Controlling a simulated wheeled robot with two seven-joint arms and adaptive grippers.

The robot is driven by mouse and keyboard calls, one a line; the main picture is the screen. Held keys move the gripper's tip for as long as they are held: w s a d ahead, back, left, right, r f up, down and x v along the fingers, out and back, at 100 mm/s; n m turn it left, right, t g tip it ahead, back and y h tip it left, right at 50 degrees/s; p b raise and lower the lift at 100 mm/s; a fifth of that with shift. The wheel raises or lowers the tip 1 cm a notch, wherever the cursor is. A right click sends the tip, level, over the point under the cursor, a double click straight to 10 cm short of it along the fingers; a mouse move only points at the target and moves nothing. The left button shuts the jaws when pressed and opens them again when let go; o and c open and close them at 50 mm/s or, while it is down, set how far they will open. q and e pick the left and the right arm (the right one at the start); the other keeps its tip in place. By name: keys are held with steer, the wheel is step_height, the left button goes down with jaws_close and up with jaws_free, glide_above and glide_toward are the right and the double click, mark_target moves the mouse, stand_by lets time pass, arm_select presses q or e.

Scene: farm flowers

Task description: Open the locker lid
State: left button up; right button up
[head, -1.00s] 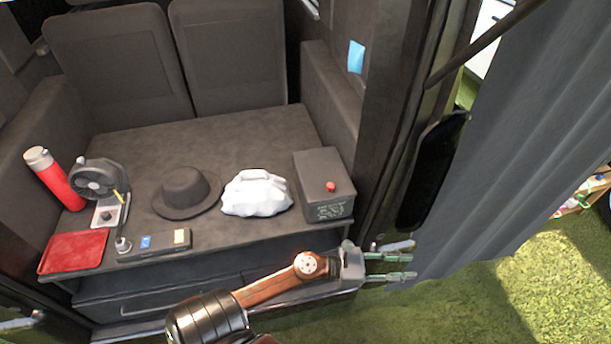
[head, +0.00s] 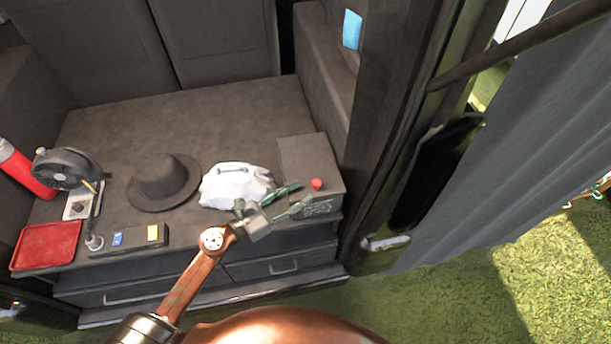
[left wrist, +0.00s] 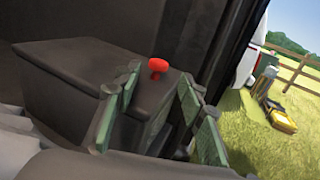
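The locker is a dark grey box (head: 309,160) at the right end of the dark surface, with its lid down. A red knob (head: 317,184) stands on the lid near its front edge; it also shows in the left wrist view (left wrist: 158,65). My left gripper (head: 302,195) is open and empty at the front left of the locker, its green fingers pointing toward the knob. In the left wrist view the knob appears between and just beyond the fingertips (left wrist: 160,80), not gripped. My right gripper is in neither view.
A white bag (head: 235,186) sits left of the locker, close to my left gripper. Farther left are a dark hat (head: 165,180), a small fan (head: 66,170) and a red tray (head: 46,246). A dark door frame (head: 385,150) stands close on the right.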

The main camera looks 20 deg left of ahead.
mark_target(312, 185)
arm_select(q)
steer(key=x, duration=0.5)
steer(key=shift+w+r+p, duration=0.15)
steer(key=shift+w+p, duration=0.15)
steer(key=shift+p, duration=0.05)
steer(key=shift+w+d, duration=0.45)
steer(key=shift+w, duration=0.1)
steer(key=shift+c, duration=0.4)
jaws_close()
